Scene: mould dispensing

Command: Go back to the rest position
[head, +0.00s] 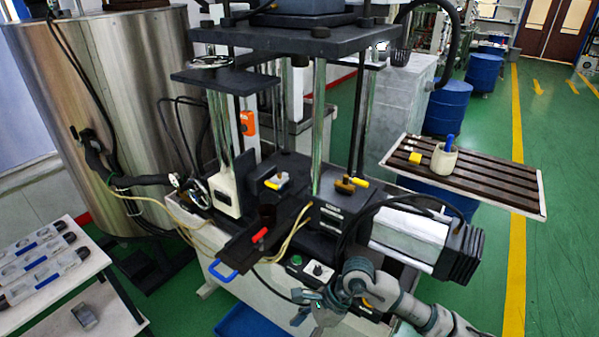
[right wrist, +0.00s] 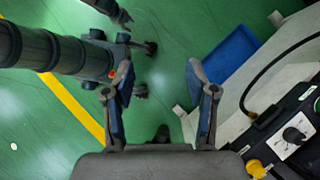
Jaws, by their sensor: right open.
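My right gripper (head: 316,312) is at the bottom of the head view, in front of the machine's control box (head: 318,268). In the right wrist view its two fingers (right wrist: 160,88) stand wide apart with nothing between them. Green floor shows through the gap. The control box, with a dial, shows at the right of that view (right wrist: 293,136), apart from the fingers. My left gripper is not seen in the head view.
The dark press machine (head: 270,200) stands close ahead. A blue tray (head: 248,322) lies low in front of it and shows in the wrist view (right wrist: 228,55). A slatted table (head: 500,185) holds a white cup (head: 444,160). A white rack (head: 55,265) is left.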

